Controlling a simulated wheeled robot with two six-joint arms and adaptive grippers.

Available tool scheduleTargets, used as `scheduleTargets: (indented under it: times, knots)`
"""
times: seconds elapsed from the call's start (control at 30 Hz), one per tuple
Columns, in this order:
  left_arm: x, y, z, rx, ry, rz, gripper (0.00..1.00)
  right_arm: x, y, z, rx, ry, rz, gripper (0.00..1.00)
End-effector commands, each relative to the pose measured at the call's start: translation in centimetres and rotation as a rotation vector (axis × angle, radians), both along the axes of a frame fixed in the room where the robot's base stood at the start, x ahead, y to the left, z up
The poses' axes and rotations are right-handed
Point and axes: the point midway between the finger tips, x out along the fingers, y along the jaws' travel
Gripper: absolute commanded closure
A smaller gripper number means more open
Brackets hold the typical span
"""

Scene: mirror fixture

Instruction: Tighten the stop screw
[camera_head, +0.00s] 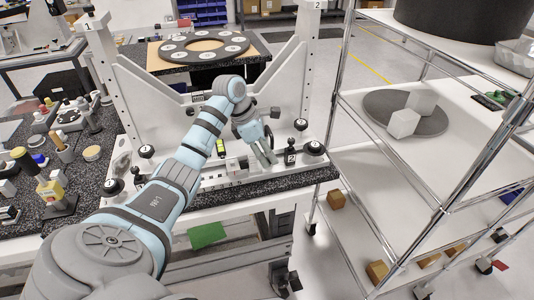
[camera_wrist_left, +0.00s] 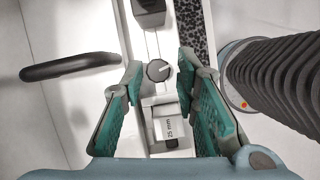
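My left gripper (camera_head: 264,150) reaches down over the right part of the mirror fixture's base (camera_head: 215,181). In the left wrist view its teal-padded fingers (camera_wrist_left: 158,61) are spread apart. A small round grey knob with a line across its top (camera_wrist_left: 159,71), which looks like the stop screw, shows between the fingertips. I cannot tell how far below them it is, and neither finger visibly grips it. A pale block marked "25 mm" (camera_wrist_left: 168,124) lies next to the knob, between the fingers. My right gripper is not in view.
A black clamp knob (camera_head: 314,148) and a post labelled 2 (camera_head: 291,157) stand close to the gripper's right. White uprights flank the fixture. A ring plate (camera_head: 203,47) lies behind. A wire shelf (camera_head: 440,150) stands right; a cluttered bench is left.

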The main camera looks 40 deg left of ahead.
Motion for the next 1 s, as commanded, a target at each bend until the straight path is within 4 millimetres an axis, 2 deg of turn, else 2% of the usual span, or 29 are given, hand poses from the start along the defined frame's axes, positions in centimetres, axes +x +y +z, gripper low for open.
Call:
scheduleTargets:
  times: [0.17, 0.4, 0.5, 0.63, 1.0]
  knots:
    - [-0.2, 0.3, 1.1, 0.001, -0.004, 0.000, 0.72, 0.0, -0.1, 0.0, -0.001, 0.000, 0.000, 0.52]
    - [-1.6, 1.6, 5.5, 0.002, -0.002, 0.001, 0.72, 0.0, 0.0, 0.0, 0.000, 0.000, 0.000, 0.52]
    - [-2.0, 1.9, 6.8, 0.001, -0.001, -0.001, 0.72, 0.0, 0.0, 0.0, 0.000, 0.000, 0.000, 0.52]
    - [-2.2, 2.1, 7.4, 0.001, 0.000, -0.001, 0.72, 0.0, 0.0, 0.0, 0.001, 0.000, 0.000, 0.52]
    - [-2.2, 2.1, 7.4, 0.000, 0.001, 0.000, 0.72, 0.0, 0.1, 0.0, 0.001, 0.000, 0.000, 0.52]
